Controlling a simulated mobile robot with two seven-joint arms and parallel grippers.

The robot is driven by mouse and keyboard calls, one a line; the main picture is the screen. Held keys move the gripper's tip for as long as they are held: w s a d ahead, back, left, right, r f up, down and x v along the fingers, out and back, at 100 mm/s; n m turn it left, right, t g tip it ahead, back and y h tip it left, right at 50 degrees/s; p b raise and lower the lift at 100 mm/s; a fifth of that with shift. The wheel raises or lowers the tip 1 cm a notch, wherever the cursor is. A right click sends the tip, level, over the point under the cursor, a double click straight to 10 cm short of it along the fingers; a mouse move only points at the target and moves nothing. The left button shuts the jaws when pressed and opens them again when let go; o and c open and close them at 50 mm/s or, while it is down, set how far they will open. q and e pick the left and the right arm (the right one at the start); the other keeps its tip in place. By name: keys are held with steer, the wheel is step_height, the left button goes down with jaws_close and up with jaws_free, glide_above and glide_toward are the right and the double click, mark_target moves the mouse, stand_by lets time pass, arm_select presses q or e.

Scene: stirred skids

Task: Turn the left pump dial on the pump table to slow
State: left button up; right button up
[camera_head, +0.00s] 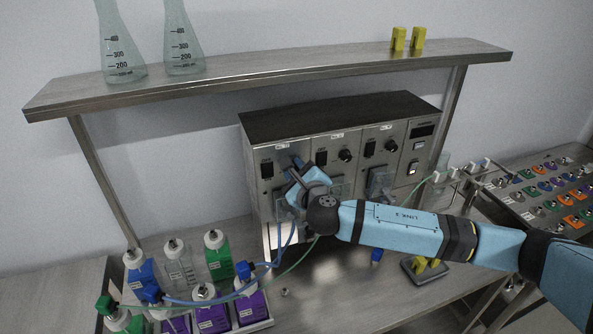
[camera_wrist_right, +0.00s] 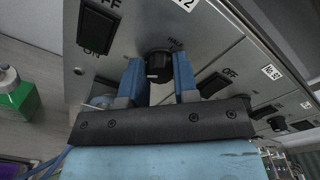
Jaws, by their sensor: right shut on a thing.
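The pump table (camera_head: 355,290) carries a grey pump box (camera_head: 340,112) with several panels. The left pump dial (camera_wrist_right: 158,66) is a black round knob; in the right wrist view it sits between my blue fingertips. My right gripper (camera_wrist_right: 158,82) is shut on it, one finger on each side. A pale mark shows on the knob's lower face; the small lettering around it is too unclear to read fully. In the head view my right gripper (camera_head: 298,168) covers the dial on the left panel. My left gripper is not in view.
A black rocker switch (camera_head: 267,170) is left of the dial; other panels with dials (camera_head: 345,155) are to the right. Several bottles (camera_head: 218,255) with blue and green tubes stand at front left. A shelf (camera_head: 270,72) with flasks hangs above the box.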

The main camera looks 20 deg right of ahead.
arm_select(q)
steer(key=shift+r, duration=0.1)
arm_select(e)
steer(key=shift+w+d+r, duration=0.1)
steer(key=shift+r, duration=0.1)
steer(key=o, duration=0.7)
steer(key=shift+o, duration=1.1)
steer(key=shift+f, duration=0.15)
arm_select(q)
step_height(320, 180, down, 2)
steer(key=b, duration=0.3)
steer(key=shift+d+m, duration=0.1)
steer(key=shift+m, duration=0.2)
arm_select(e)
steer(key=s, duration=1.3)
steer(key=shift+s+d+r, duration=0.25)
steer(key=shift+s+d, duration=0.1)
steer(key=shift+s, duration=0.05)
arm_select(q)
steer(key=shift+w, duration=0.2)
